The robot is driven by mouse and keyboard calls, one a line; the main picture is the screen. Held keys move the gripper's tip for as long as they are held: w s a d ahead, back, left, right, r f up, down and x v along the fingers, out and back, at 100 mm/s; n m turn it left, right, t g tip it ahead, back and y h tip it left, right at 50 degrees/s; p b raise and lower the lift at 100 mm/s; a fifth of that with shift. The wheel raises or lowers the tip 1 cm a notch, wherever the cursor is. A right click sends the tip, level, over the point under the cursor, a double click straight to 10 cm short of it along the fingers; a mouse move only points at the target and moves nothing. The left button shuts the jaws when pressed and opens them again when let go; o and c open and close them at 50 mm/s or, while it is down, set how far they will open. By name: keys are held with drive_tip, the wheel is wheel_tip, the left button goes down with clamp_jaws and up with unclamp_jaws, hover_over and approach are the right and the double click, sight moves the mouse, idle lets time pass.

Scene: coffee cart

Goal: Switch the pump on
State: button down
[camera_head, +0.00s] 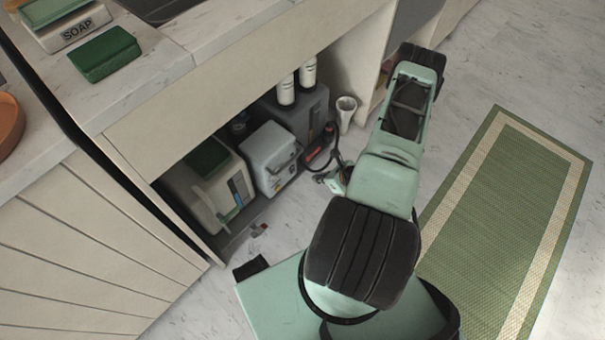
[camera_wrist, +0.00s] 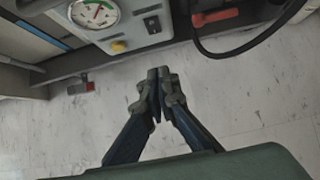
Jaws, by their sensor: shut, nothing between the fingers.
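A light grey box, apparently the pump (camera_head: 270,158), stands in the open space under the counter. In the wrist view this pump (camera_wrist: 130,38) shows a round gauge (camera_wrist: 95,12), a yellow knob (camera_wrist: 119,46) and a small black switch (camera_wrist: 152,23) on its front. I cannot tell which way the switch is set. My gripper (camera_wrist: 158,75) is shut and empty, in front of and below the switch in the wrist view, apart from the pump. In the head view my gripper (camera_head: 327,179) is small, to the right of the pump, partly hidden by my arm.
A cream container (camera_head: 208,190) stands left of the pump, and a dark unit with white filters (camera_head: 308,110) behind it. A red-handled part (camera_wrist: 213,15) with a black hose is right of the switch. A small red and grey item (camera_wrist: 80,87) lies near the shelf edge.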

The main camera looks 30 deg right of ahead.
sight(292, 169)
drive_tip(key=w+r+b+x, duration=0.1)
drive_tip(key=b+x, duration=0.4)
drive_tip(key=x, duration=0.7)
drive_tip(key=shift+w+a, duration=0.45)
drive_tip(key=shift+w, duration=0.35)
